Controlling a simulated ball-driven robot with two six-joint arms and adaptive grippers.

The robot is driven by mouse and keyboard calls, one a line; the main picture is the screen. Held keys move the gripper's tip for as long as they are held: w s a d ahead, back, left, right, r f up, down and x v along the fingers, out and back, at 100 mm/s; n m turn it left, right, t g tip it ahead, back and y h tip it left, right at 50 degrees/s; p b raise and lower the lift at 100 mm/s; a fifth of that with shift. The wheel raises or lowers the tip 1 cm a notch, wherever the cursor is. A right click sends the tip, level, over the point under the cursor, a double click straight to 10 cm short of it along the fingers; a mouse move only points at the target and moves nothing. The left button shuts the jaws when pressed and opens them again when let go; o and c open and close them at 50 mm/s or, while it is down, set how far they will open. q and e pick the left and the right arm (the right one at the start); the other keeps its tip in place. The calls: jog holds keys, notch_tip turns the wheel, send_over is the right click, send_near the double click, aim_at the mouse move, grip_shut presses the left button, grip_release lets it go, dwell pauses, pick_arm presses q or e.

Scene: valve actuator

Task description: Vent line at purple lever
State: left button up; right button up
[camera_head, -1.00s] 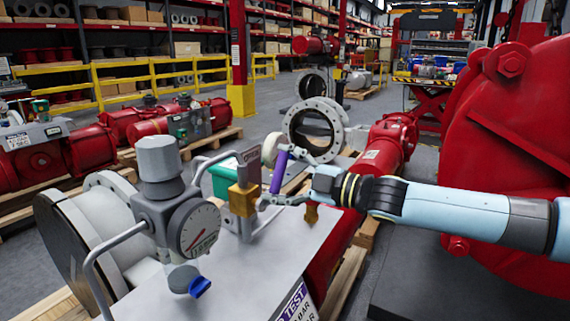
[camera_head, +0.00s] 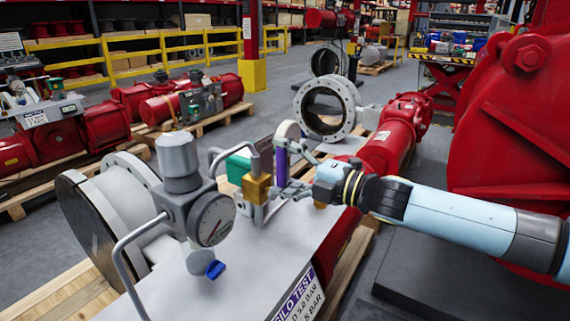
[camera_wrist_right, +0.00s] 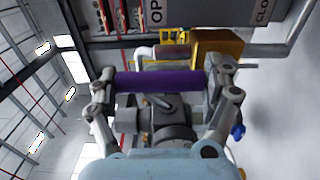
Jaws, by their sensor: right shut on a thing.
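The purple lever (camera_head: 280,165) stands nearly upright beside a brass valve block (camera_head: 257,188) on the grey bench panel. My right gripper (camera_head: 287,176) reaches in from the right and is shut on the lever. In the right wrist view the purple lever (camera_wrist_right: 160,82) lies across between the two fingers (camera_wrist_right: 163,88). The brass block (camera_wrist_right: 216,50) is just beyond its right end there. A dark plate with partly cut-off "OP" and "CLO" lettering (camera_wrist_right: 205,12) is above. My left gripper is not in view.
A pressure gauge (camera_head: 212,219) with a blue-handled tap (camera_head: 215,269) stands left of the lever. A bent grey pipe (camera_head: 128,262) is at the front left. A green box (camera_head: 238,166) is behind the brass block.

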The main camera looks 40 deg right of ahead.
jog(key=shift+s+f, duration=0.1)
jog(key=shift+f, duration=0.1)
jog(key=o, duration=1.4)
jog(key=shift+o, duration=0.8)
jog(key=shift+r, duration=0.15)
jog(key=shift+s, duration=0.1)
jog(key=v, duration=1.1)
jog(key=shift+s+d, duration=0.2)
jog(key=shift+s, duration=0.15)
